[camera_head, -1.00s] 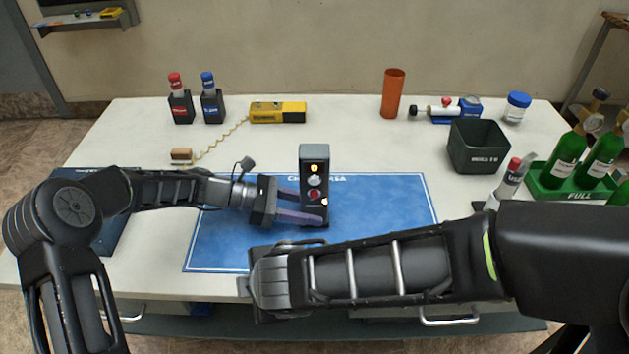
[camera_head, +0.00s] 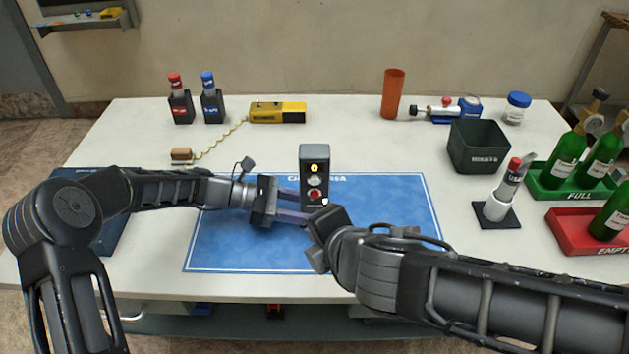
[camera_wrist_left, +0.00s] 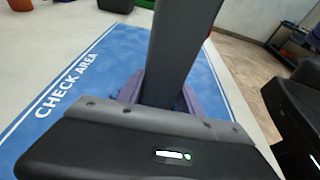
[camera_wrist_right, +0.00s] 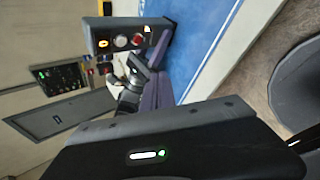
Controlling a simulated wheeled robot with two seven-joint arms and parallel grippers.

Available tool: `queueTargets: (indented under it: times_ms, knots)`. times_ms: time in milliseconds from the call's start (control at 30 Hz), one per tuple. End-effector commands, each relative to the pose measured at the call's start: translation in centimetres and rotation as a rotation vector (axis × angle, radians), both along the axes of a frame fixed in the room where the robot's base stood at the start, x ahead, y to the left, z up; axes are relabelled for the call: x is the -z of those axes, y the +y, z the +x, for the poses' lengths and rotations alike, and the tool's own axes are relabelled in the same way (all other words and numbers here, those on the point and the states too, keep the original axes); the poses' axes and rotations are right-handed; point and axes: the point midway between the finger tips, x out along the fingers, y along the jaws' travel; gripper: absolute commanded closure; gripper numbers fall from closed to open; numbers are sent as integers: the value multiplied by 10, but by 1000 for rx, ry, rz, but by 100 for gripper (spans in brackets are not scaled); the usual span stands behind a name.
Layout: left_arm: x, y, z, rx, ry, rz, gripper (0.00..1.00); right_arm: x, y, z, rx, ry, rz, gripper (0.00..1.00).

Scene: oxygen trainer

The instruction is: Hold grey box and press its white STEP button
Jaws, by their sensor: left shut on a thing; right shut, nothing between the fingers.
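The dark grey box (camera_head: 314,152) stands upright on the blue mat. Its front has a lit yellow display, a round whitish button (camera_head: 314,181), a red button (camera_head: 314,194) and a small white piece (camera_head: 324,201) low on the right. The STEP lettering is too small to read. My left gripper (camera_head: 303,206) is shut on the lower part of the box; its purple fingers clasp the box (camera_wrist_left: 180,50) in the left wrist view. My right gripper (camera_head: 322,222) is shut and empty, just in front of the box's lower front. The right wrist view shows the box face (camera_wrist_right: 130,38) beyond its fingers (camera_wrist_right: 158,85).
The blue mat (camera_head: 400,240) is otherwise clear. A yellow device (camera_head: 278,112) and an orange cup (camera_head: 393,92) stand behind.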

Motion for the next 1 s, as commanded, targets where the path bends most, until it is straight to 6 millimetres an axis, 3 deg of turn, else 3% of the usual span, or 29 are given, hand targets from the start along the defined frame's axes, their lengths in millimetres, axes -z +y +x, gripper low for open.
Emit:
queueTargets:
  times_ms: [167,700,1000]
  knots:
    - [0,0,0,1,0,0,81,1,0,11,1,3,1,100]
    - [0,0,0,0,0,0,81,1,0,76,2,2,0,100]
    - [0,0,0,0,1,0,81,0,0,86,1,1,0,100]
